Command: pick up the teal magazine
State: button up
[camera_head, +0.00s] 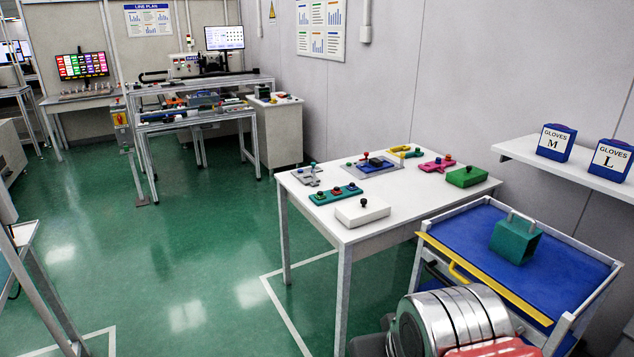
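A teal box with a pale grey handle on top, the teal magazine (515,242), stands upright on the blue top of a cart (575,264) at the right. Nothing is seen touching it. Part of my arm, silver and dark with a red piece, shows at the bottom in front of the cart. My gripper's fingers are not in view, so its state and its distance from the magazine do not show.
A yellow bar (485,280) runs along the cart's near edge. A white table (420,214) left of the cart carries several coloured fixtures with knobs. A wall shelf (512,149) with two glove boxes is behind the cart. Green floor (190,260) is open at the left.

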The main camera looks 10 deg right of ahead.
aim_at(516, 240)
jog(key=z, duration=1.2)
